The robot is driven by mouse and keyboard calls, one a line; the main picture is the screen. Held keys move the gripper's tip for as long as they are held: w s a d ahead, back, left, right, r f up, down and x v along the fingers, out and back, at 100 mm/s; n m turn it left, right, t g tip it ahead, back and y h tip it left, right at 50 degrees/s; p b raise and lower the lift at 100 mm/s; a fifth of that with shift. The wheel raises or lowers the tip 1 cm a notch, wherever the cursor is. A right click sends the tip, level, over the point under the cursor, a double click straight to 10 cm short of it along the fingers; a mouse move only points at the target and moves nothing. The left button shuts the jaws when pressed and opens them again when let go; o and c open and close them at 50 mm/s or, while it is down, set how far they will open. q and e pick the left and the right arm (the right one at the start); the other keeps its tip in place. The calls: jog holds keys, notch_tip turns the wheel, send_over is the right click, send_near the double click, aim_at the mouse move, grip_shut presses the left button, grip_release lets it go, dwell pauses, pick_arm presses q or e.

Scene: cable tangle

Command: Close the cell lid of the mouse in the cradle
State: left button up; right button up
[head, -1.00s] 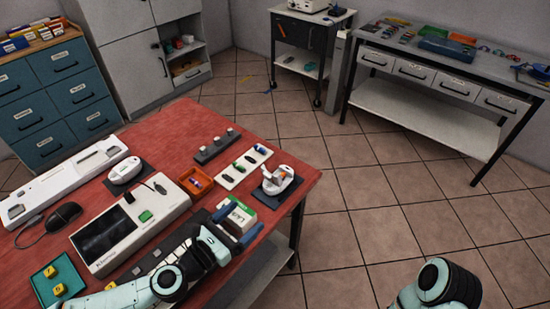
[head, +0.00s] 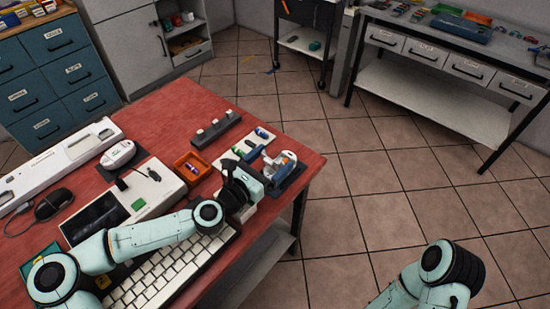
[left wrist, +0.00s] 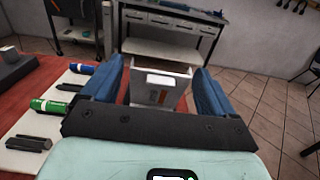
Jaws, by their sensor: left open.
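The white mouse (head: 289,156) sits in its dark cradle (head: 294,176) at the right corner of the red table, partly hidden by my left gripper. In the left wrist view a pale upright panel (left wrist: 160,88) with a small orange mark stands between the fingers; it looks like the raised cell lid. My left gripper (head: 266,165) is open, its blue fingers on either side of the mouse area. In the left wrist view the fingers (left wrist: 158,85) are apart, with the panel between them; contact cannot be told. My right arm shows at the bottom right, its gripper out of view.
A white tray (left wrist: 20,140) with a green cell (left wrist: 50,106) and a blue cell (left wrist: 83,68) lies just left of the gripper. An orange bin (head: 192,168), a dark block (head: 215,130) and a keyboard (head: 165,270) are near. Open floor lies right of the table.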

pick_arm(q)
jog(key=shift+x, duration=0.95)
pick_arm(e)
jog(key=shift+w+d+f, duration=0.1)
jog(key=shift+w+f, duration=0.05)
jog(key=shift+w, duration=0.1)
